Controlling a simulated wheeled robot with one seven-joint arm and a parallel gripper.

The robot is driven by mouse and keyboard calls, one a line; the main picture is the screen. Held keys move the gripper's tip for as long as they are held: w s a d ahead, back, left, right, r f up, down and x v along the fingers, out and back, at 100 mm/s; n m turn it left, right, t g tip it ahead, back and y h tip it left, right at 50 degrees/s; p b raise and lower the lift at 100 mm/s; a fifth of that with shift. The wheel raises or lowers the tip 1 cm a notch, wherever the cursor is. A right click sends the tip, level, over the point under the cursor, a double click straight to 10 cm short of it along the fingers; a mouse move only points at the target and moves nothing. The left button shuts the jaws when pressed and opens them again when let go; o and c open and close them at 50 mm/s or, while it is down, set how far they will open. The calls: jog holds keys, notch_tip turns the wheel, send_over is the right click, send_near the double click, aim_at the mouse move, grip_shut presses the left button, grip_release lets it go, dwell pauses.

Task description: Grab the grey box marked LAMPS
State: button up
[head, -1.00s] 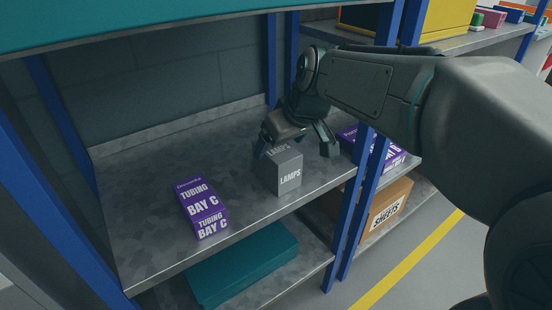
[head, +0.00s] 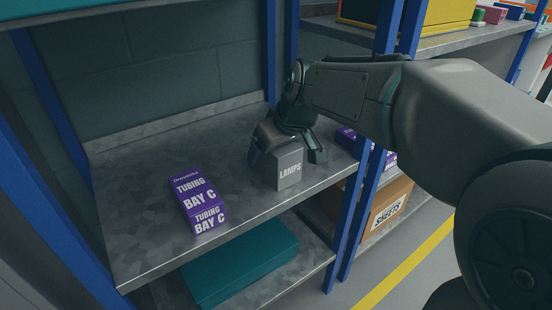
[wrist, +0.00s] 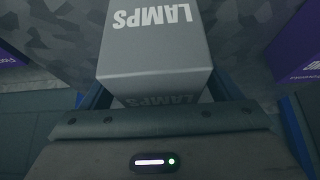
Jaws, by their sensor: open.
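The grey box marked LAMPS (head: 289,172) stands upright on the grey metal shelf (head: 150,235), near its front edge and right end. My gripper (head: 286,158) is over the box from above, with one finger on the left and one on the right. Its jaws are open. In the wrist view the LAMPS box (wrist: 158,45) sits between the blue-edged fingers, upside down in the picture. I cannot tell whether the fingers touch it. The gripper body hides the top of the box in the head view.
A purple TUBING BAY C box (head: 198,202) lies to the left on the same shelf. A teal slab (head: 240,262) lies on the shelf below.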

dwell(0.3)
jog(key=c, duration=1.3)
